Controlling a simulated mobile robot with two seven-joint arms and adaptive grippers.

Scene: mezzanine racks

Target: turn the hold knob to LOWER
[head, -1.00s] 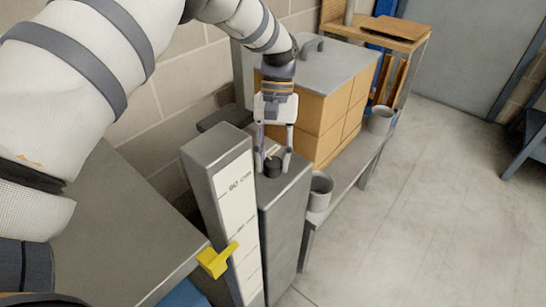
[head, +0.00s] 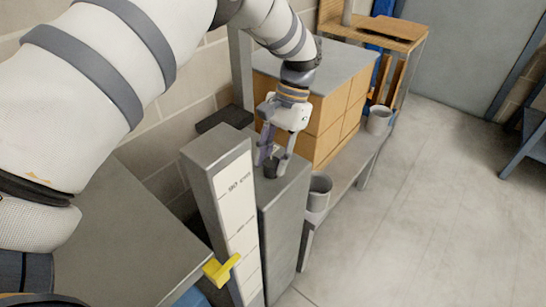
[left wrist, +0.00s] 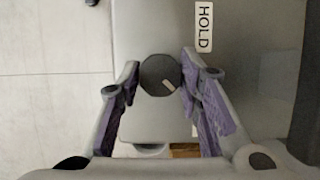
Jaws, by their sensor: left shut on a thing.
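The hold knob (head: 271,169) is a small dark round knob on top of a grey metal post (head: 287,215). My left gripper (head: 273,163) comes down on it from above, tilted, and is shut on it with one finger on each side. In the left wrist view the knob (left wrist: 157,73) sits between the fingertips, and its pale pointer mark slants to the lower right. A white label reading HOLD (left wrist: 204,27) lies above and right of the knob. Part of another white label (left wrist: 195,130) is mostly hidden by the right-hand finger. No LOWER wording is readable. My right gripper is not in view.
A scale column (head: 235,200) marked 90 cm, with a yellow pointer (head: 220,269), stands left of the post. Tan boxes (head: 335,115) are behind. Grey buckets (head: 319,192) stand at the right on a low bench. The floor at right is open.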

